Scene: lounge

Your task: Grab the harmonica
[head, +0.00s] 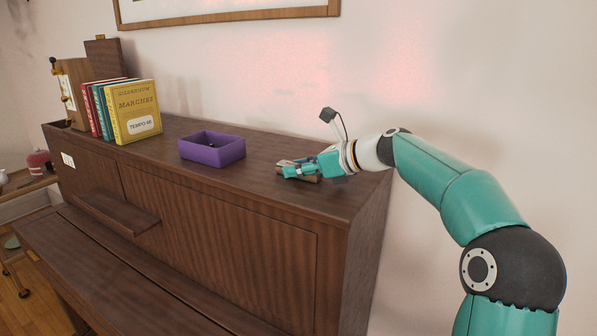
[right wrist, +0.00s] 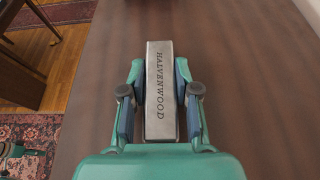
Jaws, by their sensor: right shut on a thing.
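The harmonica (right wrist: 160,85) is a silvery bar lettered HALVENWOOD in the right wrist view. It lies lengthwise between the two fingers of my right gripper (right wrist: 160,100), which are shut on its sides. In the head view my right gripper (head: 288,170) is low at the right part of the piano's top, and the harmonica is mostly hidden by the fingers. I cannot tell whether the harmonica touches the wood.
A purple open box (head: 212,147) stands left of the gripper on the piano top (head: 262,190). Several upright books (head: 134,112) and a wooden metronome-like object (head: 72,92) stand farther left. The wall is close behind. The top's front and right edges are near the gripper.

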